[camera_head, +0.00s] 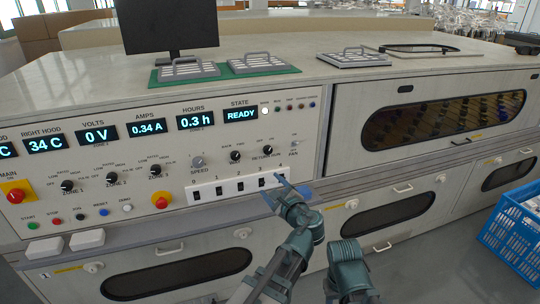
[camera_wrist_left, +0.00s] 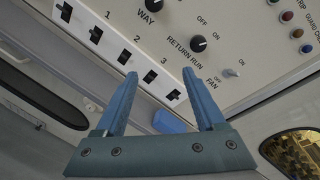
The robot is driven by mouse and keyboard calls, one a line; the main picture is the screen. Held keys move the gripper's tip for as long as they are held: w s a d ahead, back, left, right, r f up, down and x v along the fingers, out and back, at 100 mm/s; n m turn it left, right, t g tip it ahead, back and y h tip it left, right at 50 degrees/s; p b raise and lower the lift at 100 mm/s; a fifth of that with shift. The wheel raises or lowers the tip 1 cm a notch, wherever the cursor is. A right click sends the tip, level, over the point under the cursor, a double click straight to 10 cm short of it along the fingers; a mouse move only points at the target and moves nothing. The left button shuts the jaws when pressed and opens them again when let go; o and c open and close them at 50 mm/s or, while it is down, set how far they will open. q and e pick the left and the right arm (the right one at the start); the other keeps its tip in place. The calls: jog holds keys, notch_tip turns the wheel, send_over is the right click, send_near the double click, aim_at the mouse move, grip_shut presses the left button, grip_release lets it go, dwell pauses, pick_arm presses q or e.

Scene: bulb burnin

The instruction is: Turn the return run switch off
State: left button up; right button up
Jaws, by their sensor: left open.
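The return run switch is a black rotary knob (camera_head: 267,150) on the white control panel, with off and on marks above it. It also shows in the left wrist view (camera_wrist_left: 198,43), upper right of the fingers; I cannot tell clearly which mark it points to. My left gripper (camera_head: 276,190) is open and empty, with blue fingers, just below the knob near the right end of the numbered switch strip (camera_head: 208,191). In the left wrist view its fingers (camera_wrist_left: 160,82) stand apart below the knob, touching nothing I can make out.
A similar black knob (camera_head: 235,156) is left of the switch, and the fan toggle (camera_head: 293,154) is to its right. A red stop button (camera_head: 161,202) is farther left. A blue crate (camera_head: 515,232) stands on the floor at right.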

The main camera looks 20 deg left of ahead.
aim_at(268, 151)
pick_arm(q)
jog(key=w+d+r+m+t, duration=0.2)
jog(key=d+r+m+t, duration=0.1)
jog(key=d+r+m, duration=0.1)
jog(key=x, duration=0.9)
jog(key=f+x, duration=0.1)
jog(key=x, duration=0.3)
jog(key=shift+w+a, duration=0.1)
jog(key=shift+a, duration=0.4)
grip_shut()
